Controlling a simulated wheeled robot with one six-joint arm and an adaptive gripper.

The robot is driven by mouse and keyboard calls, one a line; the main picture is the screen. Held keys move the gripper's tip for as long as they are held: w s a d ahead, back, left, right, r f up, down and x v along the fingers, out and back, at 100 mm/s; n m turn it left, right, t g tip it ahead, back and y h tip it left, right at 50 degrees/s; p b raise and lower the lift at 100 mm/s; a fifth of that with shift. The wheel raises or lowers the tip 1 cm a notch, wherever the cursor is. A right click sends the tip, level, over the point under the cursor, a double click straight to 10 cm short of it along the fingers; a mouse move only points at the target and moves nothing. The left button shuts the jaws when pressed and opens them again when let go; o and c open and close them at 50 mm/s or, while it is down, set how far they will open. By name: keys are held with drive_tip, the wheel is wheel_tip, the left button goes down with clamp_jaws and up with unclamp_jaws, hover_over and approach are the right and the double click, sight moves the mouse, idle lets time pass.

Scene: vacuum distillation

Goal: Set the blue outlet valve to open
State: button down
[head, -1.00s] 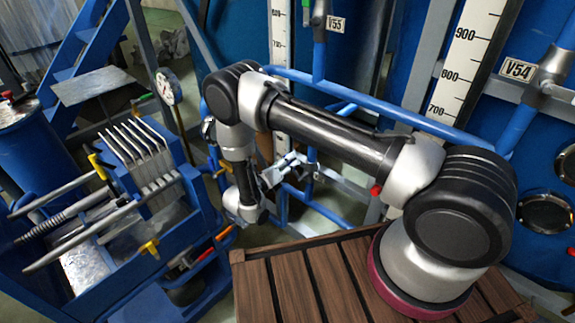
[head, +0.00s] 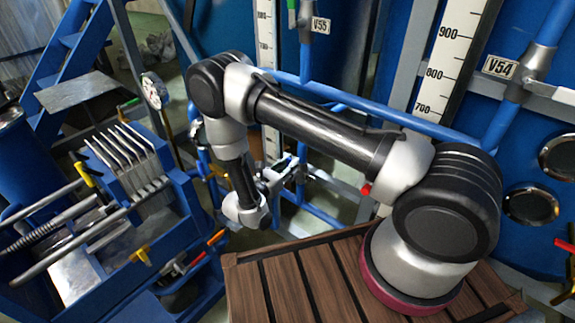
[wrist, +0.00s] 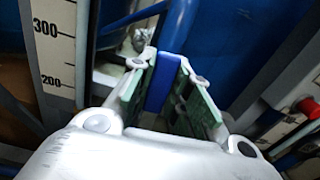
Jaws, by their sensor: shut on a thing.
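My gripper (wrist: 166,72) has its green-padded fingers closed around a flat blue piece (wrist: 161,84), which looks like the handle of the blue outlet valve. The pads lie on both sides of it. The valve's body is hidden, and I cannot tell the handle's setting. In the head view my gripper (head: 286,174) is small, beyond the wooden deck and near blue pipes. The piece between the fingers cannot be made out there.
A scale (wrist: 52,50) stands left of my gripper in the wrist view, and a red knob (wrist: 307,106) is at right. In the head view are blue pipes (head: 400,116), labels V55 (head: 321,25) and V54 (head: 500,67), and a blue tool rack (head: 181,215) at left.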

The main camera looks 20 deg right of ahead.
drive_tip(key=shift+s, duration=0.15)
idle(0.3)
drive_tip(key=c, duration=1.3)
unclamp_jaws()
drive_tip(key=v, duration=1.2)
